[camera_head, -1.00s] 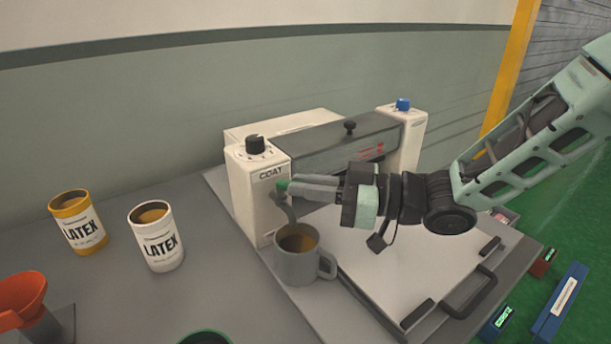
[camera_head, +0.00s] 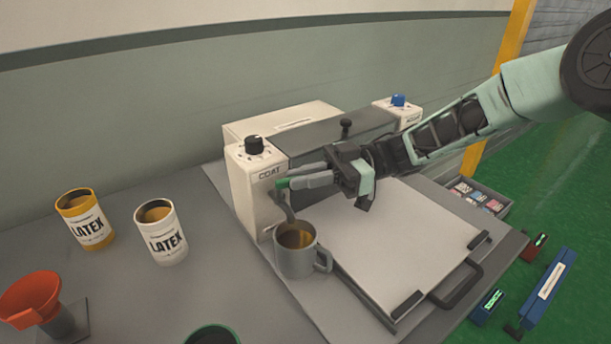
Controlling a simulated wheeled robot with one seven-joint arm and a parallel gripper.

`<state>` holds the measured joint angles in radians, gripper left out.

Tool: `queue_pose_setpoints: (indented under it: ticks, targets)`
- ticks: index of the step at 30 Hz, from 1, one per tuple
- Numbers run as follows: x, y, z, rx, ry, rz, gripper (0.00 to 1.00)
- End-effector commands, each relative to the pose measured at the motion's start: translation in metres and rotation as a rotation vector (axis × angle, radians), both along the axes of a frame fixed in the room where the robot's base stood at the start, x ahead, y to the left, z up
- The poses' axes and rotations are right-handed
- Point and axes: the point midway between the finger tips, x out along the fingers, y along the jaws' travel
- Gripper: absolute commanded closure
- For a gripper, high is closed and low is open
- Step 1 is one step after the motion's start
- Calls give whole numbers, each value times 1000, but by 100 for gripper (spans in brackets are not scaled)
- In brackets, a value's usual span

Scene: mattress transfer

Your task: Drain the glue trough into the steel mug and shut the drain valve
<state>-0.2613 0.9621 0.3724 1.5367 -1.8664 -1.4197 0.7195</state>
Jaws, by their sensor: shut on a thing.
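The grey steel mug (camera_head: 296,262) stands upright at the front left corner of the coating machine, under the curved drain spout (camera_head: 284,211). Brown glue shows inside the mug, and its handle points right. The drain valve has a green handle (camera_head: 283,184) on the machine's left post, below the word COAT. My gripper (camera_head: 292,183) reaches in from the right and is shut on this green handle, with its fingers hiding part of it. The glue trough (camera_head: 325,138) is the dark bar between the two white posts; its inside is hidden.
Two latex cans, a yellow one (camera_head: 85,219) and a white one (camera_head: 161,232), stand on the table at left. An orange funnel (camera_head: 35,297) is at the front left. A white board (camera_head: 415,250) lies right of the mug.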

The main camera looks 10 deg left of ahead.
Motion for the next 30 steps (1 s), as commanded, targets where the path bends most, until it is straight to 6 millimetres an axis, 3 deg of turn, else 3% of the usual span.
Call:
queue_pose_setpoints:
  ticks: [11, 12, 14, 24, 30]
  targets:
    - [0, 1, 3, 5, 1, 3, 100]
    - [0, 1, 3, 5, 1, 3, 80]
    - [0, 1, 3, 5, 1, 3, 66]
    - [2, -2, 1, 2, 0, 2, 66]
    - [19, -25, -1, 2, -2, -1, 66]
